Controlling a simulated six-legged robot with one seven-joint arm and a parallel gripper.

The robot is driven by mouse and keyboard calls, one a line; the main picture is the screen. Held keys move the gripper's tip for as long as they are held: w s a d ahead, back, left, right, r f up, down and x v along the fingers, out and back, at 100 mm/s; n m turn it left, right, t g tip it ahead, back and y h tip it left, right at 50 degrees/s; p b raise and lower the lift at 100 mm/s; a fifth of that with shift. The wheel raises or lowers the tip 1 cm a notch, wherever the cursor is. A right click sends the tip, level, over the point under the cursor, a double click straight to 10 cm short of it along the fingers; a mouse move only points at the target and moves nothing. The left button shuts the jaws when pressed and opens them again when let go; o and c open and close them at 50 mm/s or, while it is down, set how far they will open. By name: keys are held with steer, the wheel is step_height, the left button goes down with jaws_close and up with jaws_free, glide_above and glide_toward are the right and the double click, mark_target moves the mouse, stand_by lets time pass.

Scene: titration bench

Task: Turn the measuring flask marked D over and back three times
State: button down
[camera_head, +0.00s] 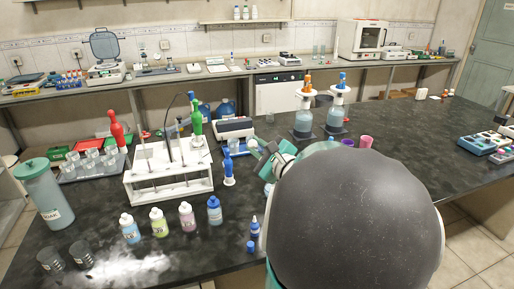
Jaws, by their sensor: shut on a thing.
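My gripper (270,158), teal and grey, is over the middle of the dark bench, partly hidden by the big dark dome of my own arm. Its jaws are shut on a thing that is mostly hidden. A small pale, glassy shape (267,188) shows just below the jaws, and it may be part of a measuring flask. I cannot read a letter D anywhere, and I cannot tell the tilt of the held thing.
A white rack (170,188) with pipettes stands left of my gripper. Several small bottles stand before it, including a blue one (214,212). Two dispenser bottles (335,117) stand behind my gripper. White powder (125,268) lies front left.

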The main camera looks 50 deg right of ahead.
steer(key=m, duration=0.9)
steer(key=shift+d, duration=0.15)
stand_by(0.6)
